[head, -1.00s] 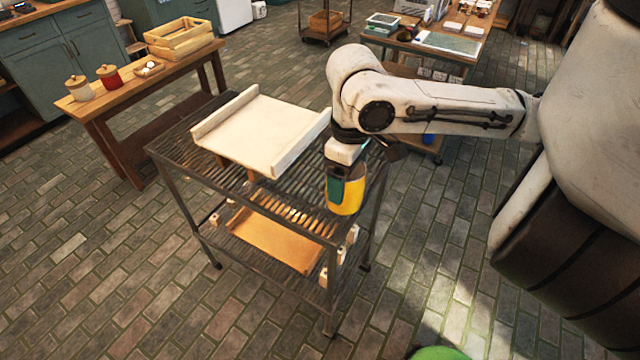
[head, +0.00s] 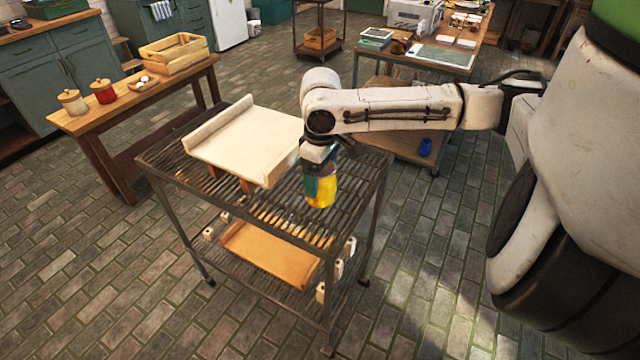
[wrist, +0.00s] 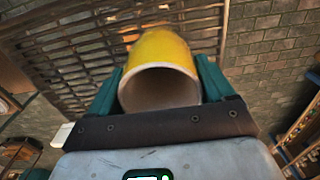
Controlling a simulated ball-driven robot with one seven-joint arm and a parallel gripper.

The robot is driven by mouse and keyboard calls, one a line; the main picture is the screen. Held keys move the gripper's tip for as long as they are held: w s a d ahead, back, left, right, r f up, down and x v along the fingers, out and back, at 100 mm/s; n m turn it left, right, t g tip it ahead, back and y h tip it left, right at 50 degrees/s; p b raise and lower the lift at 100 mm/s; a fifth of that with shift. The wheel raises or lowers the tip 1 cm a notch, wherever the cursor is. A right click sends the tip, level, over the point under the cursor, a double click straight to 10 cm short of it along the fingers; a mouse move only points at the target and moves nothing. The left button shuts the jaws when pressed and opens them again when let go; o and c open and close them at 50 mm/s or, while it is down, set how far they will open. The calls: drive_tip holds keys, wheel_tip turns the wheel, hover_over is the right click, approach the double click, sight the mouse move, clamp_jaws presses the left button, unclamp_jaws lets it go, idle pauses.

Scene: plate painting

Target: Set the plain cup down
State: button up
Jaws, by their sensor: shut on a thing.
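A plain yellow cup (head: 321,192) is held in my gripper (head: 318,172) over the front right part of a dark slatted metal rack (head: 262,205). In the wrist view the cup (wrist: 163,52) sits between the two green fingers of my gripper (wrist: 160,88), its pale inside and open mouth facing the camera. The rack's slats (wrist: 65,55) show behind the cup. I cannot tell whether the cup's base touches the slats. Part of the cup's side is hidden by a finger in the head view.
A pale board with raised sides (head: 250,140) takes up the rack top's back left. An orange-brown board (head: 270,252) and small white blocks lie on the lower shelf. A wooden bench (head: 150,85) with jars and a crate stands behind left.

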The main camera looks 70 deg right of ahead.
drive_tip(key=shift+w+d+f, duration=0.1)
drive_tip(key=shift+d+f, duration=0.1)
drive_tip(key=shift+f, duration=0.05)
drive_tip(key=shift+d+f+p, duration=0.1)
drive_tip(key=shift+f+p, duration=0.25)
drive_tip(key=shift+f, duration=1.3)
drive_tip(key=o, duration=1.1)
